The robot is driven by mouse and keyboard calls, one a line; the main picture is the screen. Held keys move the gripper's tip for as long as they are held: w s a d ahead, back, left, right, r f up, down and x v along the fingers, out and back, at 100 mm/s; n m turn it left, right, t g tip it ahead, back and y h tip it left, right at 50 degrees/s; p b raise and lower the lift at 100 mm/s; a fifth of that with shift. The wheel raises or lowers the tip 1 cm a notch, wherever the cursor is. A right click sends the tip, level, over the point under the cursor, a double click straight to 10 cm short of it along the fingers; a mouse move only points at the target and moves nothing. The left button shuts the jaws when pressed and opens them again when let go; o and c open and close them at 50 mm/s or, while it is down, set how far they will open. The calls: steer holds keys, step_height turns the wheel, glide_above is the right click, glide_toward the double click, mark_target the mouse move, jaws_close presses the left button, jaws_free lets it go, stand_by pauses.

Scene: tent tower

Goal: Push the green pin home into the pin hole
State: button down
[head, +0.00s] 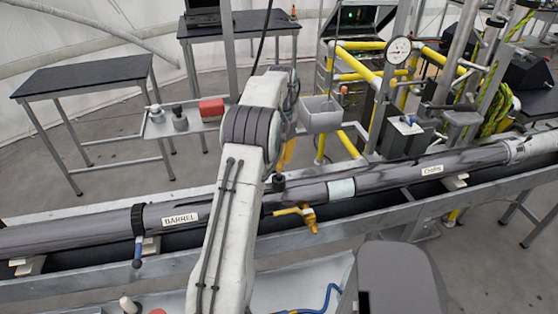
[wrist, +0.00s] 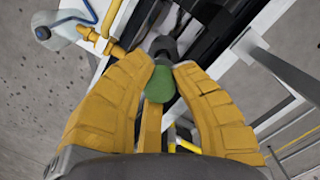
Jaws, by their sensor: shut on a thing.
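The green pin (wrist: 161,84) shows its rounded green end in the wrist view. My gripper (wrist: 168,70) has its two yellow fingers closed around it, with the tips on either side. Just beyond the green end is a dark round fitting (wrist: 162,46). I cannot tell how deep the pin sits in it, and the pin hole itself is hidden. In the head view, a dark fitting (head: 278,182) stands on top of the long dark barrel (head: 90,232), beside my arm. The green pin is not clear there; my arm covers most of the gripper.
A brass valve with a yellow handle (head: 308,216) sticks out from the barrel near the fitting. A small shelf (head: 160,127) holds a red box (head: 211,109). A black-topped table (head: 85,75) stands at left.

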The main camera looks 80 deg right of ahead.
mark_target(279, 179)
steer(key=shift+f+b, duration=1.25)
steer(key=shift+f, duration=0.8)
steer(key=c, duration=1.1)
jaws_free()
steer(key=shift+a, duration=0.1)
steer(key=shift+s+d+r, duration=0.1)
steer(key=shift+d+r, duration=0.05)
steer(key=shift+r, duration=0.95)
steer(key=shift+d+r, duration=0.15)
steer(key=shift+r, duration=0.95)
steer(key=shift+s+d+r, duration=0.1)
steer(key=shift+d+r, duration=0.05)
steer(key=shift+r, duration=1.5)
